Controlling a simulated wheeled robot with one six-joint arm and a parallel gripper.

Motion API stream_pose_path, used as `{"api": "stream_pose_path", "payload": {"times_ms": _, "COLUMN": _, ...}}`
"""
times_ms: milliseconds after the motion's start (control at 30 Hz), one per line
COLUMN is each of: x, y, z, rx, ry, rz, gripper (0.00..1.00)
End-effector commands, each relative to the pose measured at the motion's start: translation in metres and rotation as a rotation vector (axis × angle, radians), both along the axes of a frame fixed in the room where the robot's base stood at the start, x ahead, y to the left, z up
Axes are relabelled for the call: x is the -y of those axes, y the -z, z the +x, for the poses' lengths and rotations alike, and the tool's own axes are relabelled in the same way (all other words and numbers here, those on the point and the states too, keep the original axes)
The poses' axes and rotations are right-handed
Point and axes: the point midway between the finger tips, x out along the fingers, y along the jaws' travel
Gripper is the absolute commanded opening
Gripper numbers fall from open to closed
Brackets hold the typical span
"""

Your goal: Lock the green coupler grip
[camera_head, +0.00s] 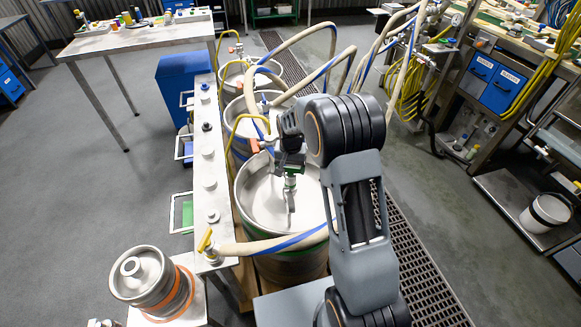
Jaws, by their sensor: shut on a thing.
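The green coupler (290,183) is a small upright piece over the top of the nearest keg (258,205), with a green band and a grey lower part. My gripper (290,168) reaches down over the keg from my arm and is shut on the coupler's grip. The jaws and dark wrist cover much of the grip, so its exact angle is hard to tell. Whether the coupler's base is seated on the keg neck is too small to see clearly.
More kegs (240,68) stand in a row behind, with orange and yellow parts and looping beige-and-blue hoses (325,65). A narrow metal ledge (208,150) with several knobs runs left of them. A small keg (142,275) stands at lower left. A floor grate (425,275) lies right.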

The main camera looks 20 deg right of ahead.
Motion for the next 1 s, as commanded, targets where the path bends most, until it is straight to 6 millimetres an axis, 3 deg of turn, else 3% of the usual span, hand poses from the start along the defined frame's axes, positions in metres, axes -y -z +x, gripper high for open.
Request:
{"api": "stream_pose_path", "payload": {"times_ms": 167, "x": 0.0, "y": -0.001, "z": 0.0, "rx": 0.002, "ry": -0.001, "rz": 0.0, "gripper": 0.53}}
{"api": "stream_pose_path", "payload": {"times_ms": 200, "x": 0.0, "y": -0.001, "z": 0.0, "rx": 0.002, "ry": -0.001, "rz": 0.0, "gripper": 0.79}}
{"api": "stream_pose_path", "payload": {"times_ms": 433, "x": 0.0, "y": 0.0, "z": 0.0, "rx": 0.001, "ry": -0.002, "rz": 0.0, "gripper": 1.0}}
{"api": "stream_pose_path", "payload": {"times_ms": 767, "x": 0.0, "y": -0.008, "z": 0.001, "rx": 0.002, "ry": -0.002, "rz": 0.0, "gripper": 1.0}}
{"api": "stream_pose_path", "payload": {"times_ms": 1000, "x": 0.0, "y": -0.051, "z": 0.001, "rx": 0.007, "ry": -0.002, "rz": 0.0, "gripper": 1.0}}
